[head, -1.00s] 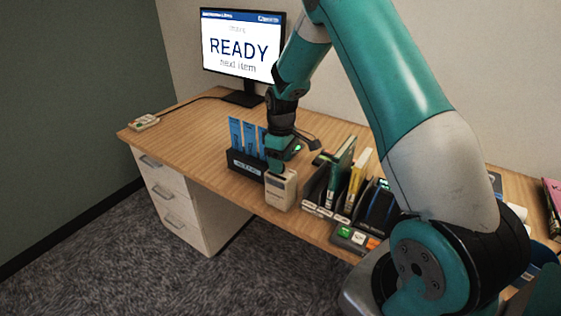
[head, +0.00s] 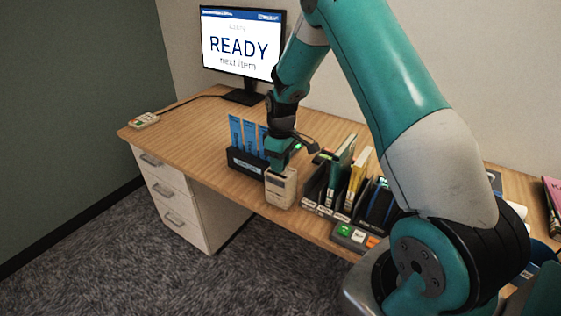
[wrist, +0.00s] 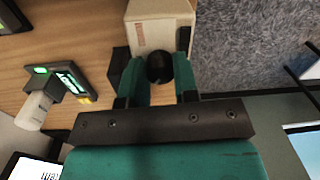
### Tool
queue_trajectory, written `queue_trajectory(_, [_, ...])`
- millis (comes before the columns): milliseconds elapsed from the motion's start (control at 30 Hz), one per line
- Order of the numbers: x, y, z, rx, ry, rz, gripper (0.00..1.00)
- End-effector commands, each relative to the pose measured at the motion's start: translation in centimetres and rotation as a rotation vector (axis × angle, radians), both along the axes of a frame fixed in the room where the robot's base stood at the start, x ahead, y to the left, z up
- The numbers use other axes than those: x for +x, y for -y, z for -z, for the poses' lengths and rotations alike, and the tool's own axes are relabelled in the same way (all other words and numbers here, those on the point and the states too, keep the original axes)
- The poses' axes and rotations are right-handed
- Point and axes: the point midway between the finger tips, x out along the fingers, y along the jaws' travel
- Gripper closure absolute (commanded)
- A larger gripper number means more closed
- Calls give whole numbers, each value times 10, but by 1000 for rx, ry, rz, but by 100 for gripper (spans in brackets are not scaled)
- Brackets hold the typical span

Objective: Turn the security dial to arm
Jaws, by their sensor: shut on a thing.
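The security dial is a dark round knob (wrist: 159,67) on a beige box (wrist: 160,30), seen from close up in the wrist view. My gripper (wrist: 160,75) is shut on the knob, with one teal finger on each side of it. In the head view the beige box (head: 281,188) stands at the desk's front edge, and my gripper (head: 279,160) is right at its top. The knob itself is hidden there by the gripper. Any marks around the knob are too small or covered to read.
A dark holder with blue cards (head: 245,163) stands just left of the box. Racks with upright folders (head: 340,175) and a button panel (head: 354,237) are to its right. A monitor (head: 242,45) reading "READY next item" stands behind.

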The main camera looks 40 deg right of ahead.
Motion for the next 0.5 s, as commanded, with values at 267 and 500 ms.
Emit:
queue_trajectory(267, [0, 0, -1, -1, 0, 164, 96])
queue_trajectory(500, [0, 0, -1, 0, 0, 385, 96])
